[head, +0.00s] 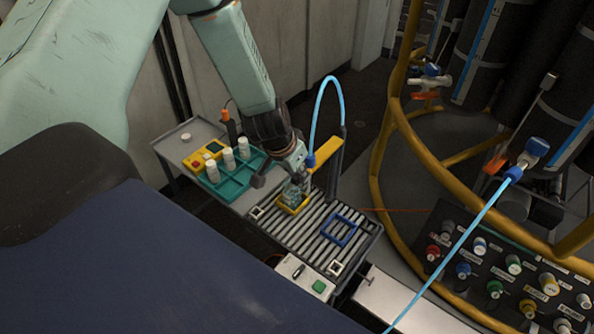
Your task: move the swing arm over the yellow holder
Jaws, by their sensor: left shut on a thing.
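The swing arm (328,154) is a yellow bar on a dark upright post, with a light blue hose looping to its free end. The yellow holder (293,211) is a square frame on the slatted bed, and a clear glass vessel (292,192) stands in it. My left gripper (299,178) is at the free end of the swing arm, above the vessel and holder. It is shut on the swing arm; its fingertips are small and partly hidden. The bar's free end is close to the holder, just up and right of it in the picture. My right gripper is not in view.
A teal rack (232,181) with white-capped bottles stands left of the bed. A blue square frame (340,229) lies on the slats to the right. A control box with a green button (319,286) is in front. Yellow railing (377,185) and a knob panel (480,262) are at right.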

